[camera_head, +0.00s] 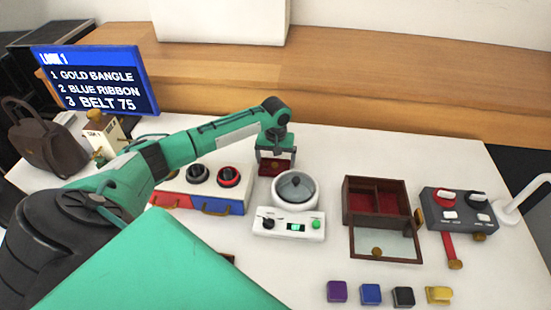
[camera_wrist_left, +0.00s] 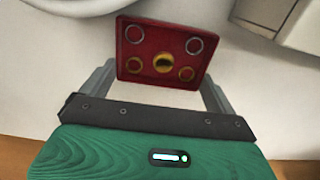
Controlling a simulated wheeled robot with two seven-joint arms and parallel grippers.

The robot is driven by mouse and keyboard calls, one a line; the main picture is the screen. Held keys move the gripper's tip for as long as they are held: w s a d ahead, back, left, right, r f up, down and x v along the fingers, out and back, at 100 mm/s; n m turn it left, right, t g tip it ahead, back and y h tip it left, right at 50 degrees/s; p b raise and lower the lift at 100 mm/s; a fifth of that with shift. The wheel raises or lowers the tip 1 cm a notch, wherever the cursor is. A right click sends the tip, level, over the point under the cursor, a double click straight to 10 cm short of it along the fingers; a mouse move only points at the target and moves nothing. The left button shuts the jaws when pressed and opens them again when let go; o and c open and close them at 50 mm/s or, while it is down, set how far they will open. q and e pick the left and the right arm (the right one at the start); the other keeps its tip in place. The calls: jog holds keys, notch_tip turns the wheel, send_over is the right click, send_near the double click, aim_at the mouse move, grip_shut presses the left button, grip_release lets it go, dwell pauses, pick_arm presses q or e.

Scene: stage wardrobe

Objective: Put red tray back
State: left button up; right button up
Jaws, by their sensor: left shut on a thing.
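My left gripper (camera_head: 276,160) is shut on the red tray (camera_head: 277,168), behind the pot-topped white device. In the left wrist view the red tray (camera_wrist_left: 160,50) sits between the two fingers (camera_wrist_left: 158,85). It has a gold knob in its middle and several rings on its face, two silver-coloured and two gold-coloured. A dark brown box (camera_head: 346,203) with a red, divided inside stands open to the right of the gripper. A glass-paned lid (camera_head: 372,244) lies at its front. My right gripper is not in view.
A white device (camera_head: 288,224) bears a grey-lidded pot (camera_head: 296,187). A red and blue drawer unit (camera_head: 234,207) stands left of it. A grey control box (camera_head: 456,212) is at right. Several small coloured blocks (camera_head: 370,294) line the front. A screen (camera_head: 96,80) and brown bag (camera_head: 47,143) are at left.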

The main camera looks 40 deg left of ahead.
pick_arm(q)
jog(key=shift+f, duration=0.1)
jog(key=o, duration=0.7)
jog(key=shift+f, duration=0.1)
